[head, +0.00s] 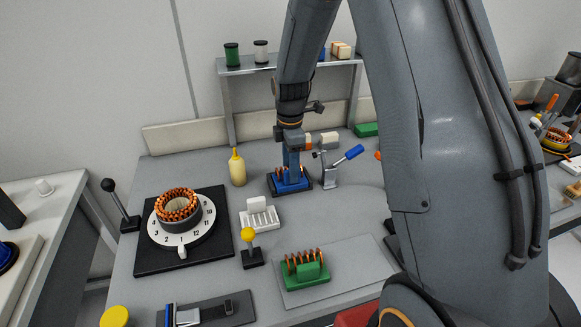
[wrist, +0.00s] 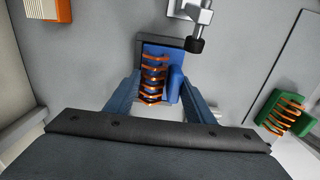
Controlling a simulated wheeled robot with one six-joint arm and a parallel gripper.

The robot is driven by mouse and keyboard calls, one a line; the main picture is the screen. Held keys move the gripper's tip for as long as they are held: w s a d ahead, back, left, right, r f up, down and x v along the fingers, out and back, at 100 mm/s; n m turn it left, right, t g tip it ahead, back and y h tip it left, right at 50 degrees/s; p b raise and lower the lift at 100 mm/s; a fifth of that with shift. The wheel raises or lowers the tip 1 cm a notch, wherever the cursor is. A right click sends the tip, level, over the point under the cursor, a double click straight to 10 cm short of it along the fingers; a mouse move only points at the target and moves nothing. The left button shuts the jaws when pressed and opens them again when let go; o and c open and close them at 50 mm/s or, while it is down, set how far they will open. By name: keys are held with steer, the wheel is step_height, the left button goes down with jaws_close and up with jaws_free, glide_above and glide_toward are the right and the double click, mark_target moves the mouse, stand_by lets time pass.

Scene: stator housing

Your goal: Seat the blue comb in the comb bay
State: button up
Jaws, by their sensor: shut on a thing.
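The blue comb (head: 291,184), a blue block with a row of copper coils, stands upright at the back middle of the bench. My gripper (head: 291,166) points straight down from above and is shut on it. In the wrist view the comb (wrist: 174,85) lies between the two fingers (wrist: 160,88). A dark frame, which looks like the comb bay (wrist: 146,46), shows along the comb's far and left edges; its dark edge also shows low around the comb in the head view (head: 273,190). The comb is at or just above the bay; I cannot tell whether it touches the floor.
A toggle clamp with a blue handle (head: 347,156) stands right beside the comb; its black tip (wrist: 194,45) is close to the comb's far end. A yellow bottle (head: 237,168) stands left. A green comb (head: 304,272), a white slotted rack (head: 259,216) and a yellow-knobbed lever (head: 249,237) are nearer.

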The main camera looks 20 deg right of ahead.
stand_by(0.3)
steer(key=o, duration=2.1)
steer(key=shift+r, duration=0.15)
steer(key=shift+r+p, duration=1.25)
steer(key=shift+r, duration=0.35)
steer(key=shift+r+b, duration=1.3)
steer(key=shift+r, duration=2.6)
